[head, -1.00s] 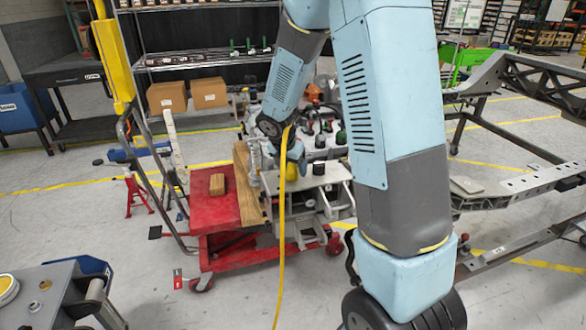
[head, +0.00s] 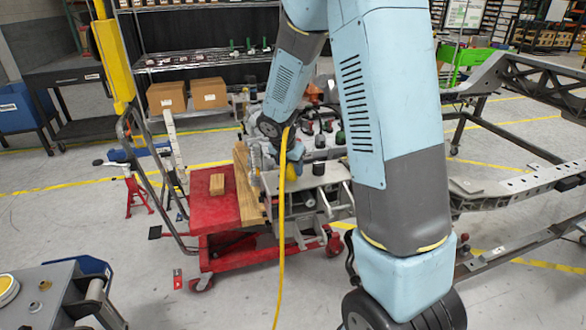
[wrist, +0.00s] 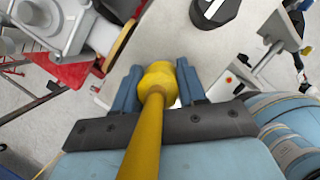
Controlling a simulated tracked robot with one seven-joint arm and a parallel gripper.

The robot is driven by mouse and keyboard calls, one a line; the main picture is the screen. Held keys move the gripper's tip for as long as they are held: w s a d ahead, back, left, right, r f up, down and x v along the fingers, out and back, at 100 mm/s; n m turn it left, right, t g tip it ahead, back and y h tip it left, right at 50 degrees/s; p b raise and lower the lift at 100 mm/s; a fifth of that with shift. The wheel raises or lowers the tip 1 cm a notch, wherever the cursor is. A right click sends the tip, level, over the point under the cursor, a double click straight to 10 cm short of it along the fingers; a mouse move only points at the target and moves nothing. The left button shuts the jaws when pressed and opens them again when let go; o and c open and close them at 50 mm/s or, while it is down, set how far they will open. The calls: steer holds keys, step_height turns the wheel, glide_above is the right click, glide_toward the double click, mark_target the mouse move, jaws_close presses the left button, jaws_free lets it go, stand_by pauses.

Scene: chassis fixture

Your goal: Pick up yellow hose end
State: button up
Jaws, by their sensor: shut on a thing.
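The yellow hose end (wrist: 158,80) is a thick yellow fitting between the two blue fingers of my gripper (wrist: 160,88) in the wrist view. The fingers are shut on it from both sides. The yellow hose (wrist: 145,140) runs from it toward the bottom of the wrist view. In the head view the hose (head: 281,240) hangs from near my gripper (head: 291,152) down to the floor. My arm partly hides the gripper there.
A red cart (head: 222,205) bearing a wooden block (head: 217,184) and a grey mechanical assembly (head: 320,180) stands under my gripper. A metal chassis frame (head: 520,185) is at the right. Shelves with cardboard boxes (head: 209,93) stand behind. Grey floor is open at the front.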

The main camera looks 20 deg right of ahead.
steer(key=shift+r, duration=0.1)
jaws_close()
steer(key=shift+r, duration=0.25)
step_height(320, 180, up, 2)
steer(key=shift+r, duration=0.2)
steer(key=s+a+r, duration=0.2)
steer(key=s+r, duration=0.8)
steer(key=s, duration=0.4)
